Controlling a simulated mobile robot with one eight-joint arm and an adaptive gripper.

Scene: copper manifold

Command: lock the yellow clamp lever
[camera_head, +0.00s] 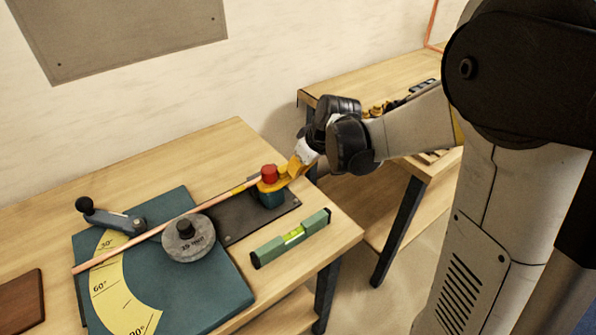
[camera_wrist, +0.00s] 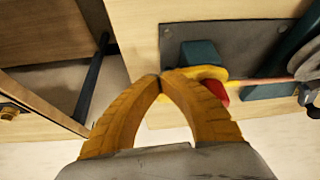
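The yellow clamp lever (camera_head: 268,187) sits on a dark teal clamp block (camera_head: 268,199) with a red cap (camera_head: 269,173), on a dark plate at the bench's right end. In the wrist view the lever (camera_wrist: 208,73) reaches from the red cap to my fingertips. My gripper (camera_head: 289,171) comes in from the right. In the wrist view its orange fingers (camera_wrist: 160,77) meet at their tips, right at the lever's outer end. I cannot tell whether the tips touch the lever. A copper tube (camera_head: 150,232) runs from the clamp to the left.
A teal bending plate (camera_head: 190,303) with a yellow angle scale, a round grey weight (camera_head: 188,238) and a black-knobbed handle (camera_head: 112,217) lie left of the clamp. A green spirit level (camera_head: 291,238) lies in front. A second bench (camera_head: 375,77) stands behind, across a gap.

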